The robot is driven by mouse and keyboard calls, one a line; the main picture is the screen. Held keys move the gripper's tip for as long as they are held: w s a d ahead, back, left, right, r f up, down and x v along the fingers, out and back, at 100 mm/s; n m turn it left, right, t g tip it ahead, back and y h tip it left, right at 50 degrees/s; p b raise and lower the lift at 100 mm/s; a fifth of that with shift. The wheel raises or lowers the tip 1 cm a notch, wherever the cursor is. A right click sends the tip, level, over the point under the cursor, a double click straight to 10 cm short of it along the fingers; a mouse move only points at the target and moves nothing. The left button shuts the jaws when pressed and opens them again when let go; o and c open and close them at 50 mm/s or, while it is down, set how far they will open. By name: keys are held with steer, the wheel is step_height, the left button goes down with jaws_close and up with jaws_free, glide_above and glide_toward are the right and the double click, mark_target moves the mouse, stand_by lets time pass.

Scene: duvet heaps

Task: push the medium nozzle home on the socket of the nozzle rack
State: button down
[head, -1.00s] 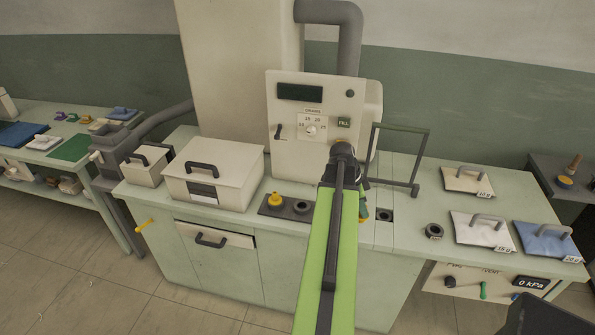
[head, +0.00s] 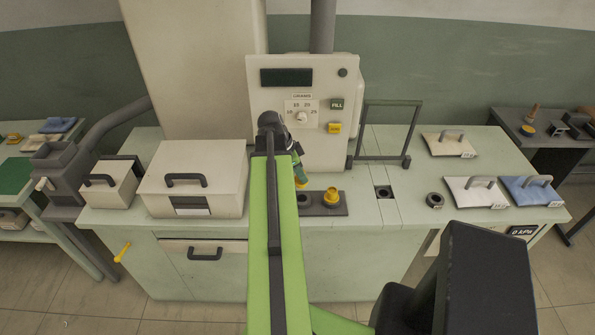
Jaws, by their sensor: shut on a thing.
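The nozzle rack (head: 341,211) is a dark grey plate on the light green counter, in front of the control panel. A yellow nozzle (head: 332,196) stands upright at its right end. To the left of that is a dark round socket (head: 304,199), apparently empty. The rack's left part is hidden behind my green arm. My gripper (head: 300,176) is above the dark socket, partly hidden by the arm. It is shut on a small yellow-orange piece (head: 301,182), apparently the medium nozzle, with a small gap seeming to show between it and the socket.
The control panel (head: 285,98) stands just behind the rack. A clear guard frame (head: 385,132) stands right of it. A square hole (head: 383,192) and dark ring (head: 435,200) are right of the rack. A white lidded box (head: 220,165) is left. Handled plates (head: 447,143) lie far right.

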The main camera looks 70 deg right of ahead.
mark_target(302, 184)
steer(key=shift+s, duration=0.2)
steer(key=shift+d+f+b, duration=0.1)
steer(key=shift+f+b, duration=0.45)
step_height(302, 184, down, 5)
steer(key=b, duration=0.4)
steer(key=shift+r+b, duration=0.15)
steer(key=shift+b, duration=0.2)
steer(key=shift+f+b, duration=1.8)
steer(key=c, duration=1)
jaws_free()
steer(key=shift+r, duration=0.1)
steer(key=shift+c, duration=0.2)
